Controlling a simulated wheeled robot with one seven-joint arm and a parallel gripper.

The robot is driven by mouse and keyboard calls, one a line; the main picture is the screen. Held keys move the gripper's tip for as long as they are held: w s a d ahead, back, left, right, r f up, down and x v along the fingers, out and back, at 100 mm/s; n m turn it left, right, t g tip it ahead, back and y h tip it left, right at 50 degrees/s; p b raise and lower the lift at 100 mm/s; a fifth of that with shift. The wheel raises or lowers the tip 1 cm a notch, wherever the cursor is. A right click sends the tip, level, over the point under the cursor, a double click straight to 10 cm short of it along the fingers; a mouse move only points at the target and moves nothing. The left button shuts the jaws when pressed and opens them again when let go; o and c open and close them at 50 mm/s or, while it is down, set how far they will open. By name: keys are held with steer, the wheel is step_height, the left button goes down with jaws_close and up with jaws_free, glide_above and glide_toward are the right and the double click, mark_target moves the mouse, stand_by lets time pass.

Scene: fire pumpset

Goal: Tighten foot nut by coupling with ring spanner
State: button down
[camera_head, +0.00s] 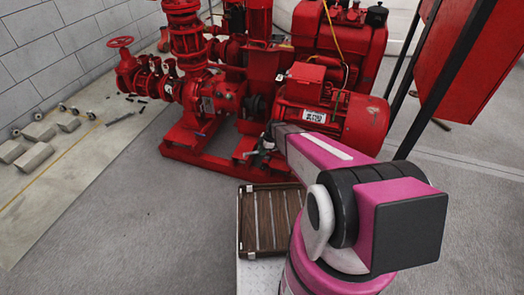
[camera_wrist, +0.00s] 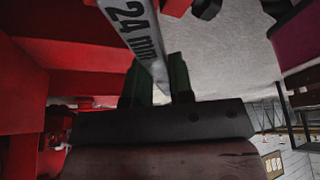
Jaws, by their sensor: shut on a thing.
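My gripper (camera_head: 262,146) is at the near side of the red pumpset, low beside the red motor (camera_head: 335,115) and near the coupling area (camera_head: 256,104). In the wrist view my gripper (camera_wrist: 158,82) is shut on a grey ring spanner (camera_wrist: 140,32) marked "24 mm". The spanner runs from between the dark fingers up to the top edge, and its far end is out of view. The foot nut cannot be made out in either view, so I cannot tell whether the spanner is on it.
The red base frame (camera_head: 190,152) lies under the pump and motor. A slatted wooden tray (camera_head: 265,215) rests below my arm. A red cabinet (camera_head: 470,60) on dark legs stands at right. Grey blocks (camera_head: 38,132) lie at left. The floor (camera_head: 120,220) front left is clear.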

steer(key=shift+f, duration=0.9)
steer(key=shift+w+m+t, duration=0.9)
steer(key=shift+w+m, duration=1.3)
steer(key=shift+w, duration=0.3)
steer(key=shift+s+n, duration=0.3)
steer(key=shift+s, duration=0.05)
steer(key=shift+r, duration=0.15)
steer(key=shift+r, duration=2.45)
steer(key=shift+f, duration=0.2)
